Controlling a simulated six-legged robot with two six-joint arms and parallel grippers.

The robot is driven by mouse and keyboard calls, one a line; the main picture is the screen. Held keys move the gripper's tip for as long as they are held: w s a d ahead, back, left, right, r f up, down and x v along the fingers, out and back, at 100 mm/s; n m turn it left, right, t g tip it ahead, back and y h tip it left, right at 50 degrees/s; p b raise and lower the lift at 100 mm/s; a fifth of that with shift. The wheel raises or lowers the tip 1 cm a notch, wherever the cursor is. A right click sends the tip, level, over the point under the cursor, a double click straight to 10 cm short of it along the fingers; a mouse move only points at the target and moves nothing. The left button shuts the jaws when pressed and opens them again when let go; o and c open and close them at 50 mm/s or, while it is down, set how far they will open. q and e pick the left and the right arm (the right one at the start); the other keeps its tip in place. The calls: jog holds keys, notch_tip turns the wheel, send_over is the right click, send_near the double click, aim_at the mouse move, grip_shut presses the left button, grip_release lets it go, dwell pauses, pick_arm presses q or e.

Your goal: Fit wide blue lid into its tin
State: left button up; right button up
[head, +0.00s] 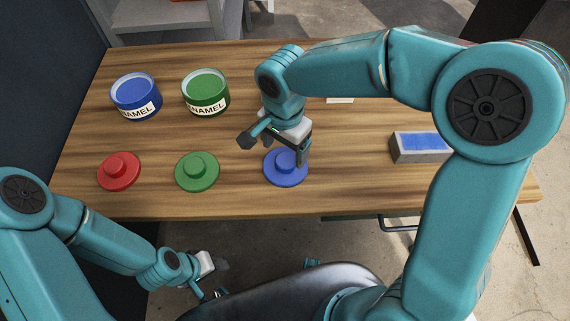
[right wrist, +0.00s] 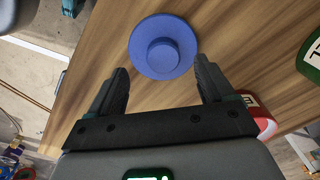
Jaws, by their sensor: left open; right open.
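The blue lid (head: 285,170), a flat disc with a raised round knob, lies on the wooden table near its front edge. My right gripper (head: 275,151) is above it, open and empty. In the right wrist view the blue lid (right wrist: 180,62) shows just beyond the two spread fingertips (right wrist: 161,65), its knob roughly centred between them; whether they touch it I cannot tell. The blue tin (head: 136,97), open at the top and labelled, stands at the back left of the table. My left gripper (head: 221,277) is open and empty, off the table's front edge.
A green tin (head: 206,95) stands right of the blue tin. A red lid (head: 119,171) and a green lid (head: 197,172) lie along the front. A red tin (right wrist: 266,126) is mostly hidden. A grey block with blue top (head: 420,147) sits at the right.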

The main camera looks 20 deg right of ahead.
aim_at(286, 160)
jog(key=shift+w+d+f, duration=0.1)
jog(key=shift+w+f, duration=0.05)
jog(key=shift+f, duration=0.2)
jog(key=f, duration=0.5)
jog(key=shift+w+d, duration=0.15)
jog(key=shift+w, duration=0.1)
jog(key=shift+s, duration=0.1)
jog(key=c, duration=1.2)
